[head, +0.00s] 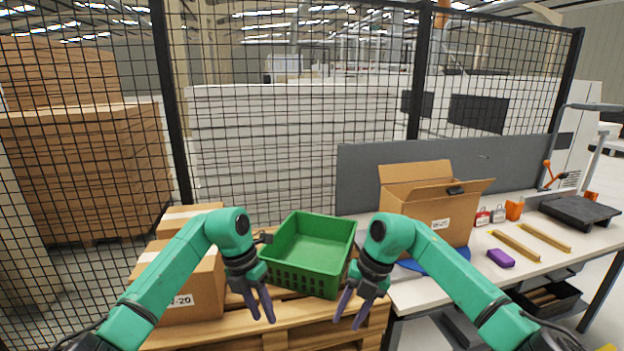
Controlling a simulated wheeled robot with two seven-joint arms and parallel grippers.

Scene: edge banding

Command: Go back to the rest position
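My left gripper (260,305) hangs in front of the left side of a green crate (318,285), fingers pointing down and apart, with nothing between them. My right gripper (350,308) hangs in front of the crate's right side, fingers also apart and empty. Both arms are bent in a roughly mirrored pose, with the hands in front of the crate and near the wooden surface (290,325). The crate looks empty inside, though its right end is partly hidden by my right arm.
Closed cardboard boxes (205,290) stand at the left. On the white table (430,292) at the right are an open cardboard box (425,215), a purple block (501,258), yellow strips (516,246) and a black device (580,210). A black mesh fence (300,130) stands behind.

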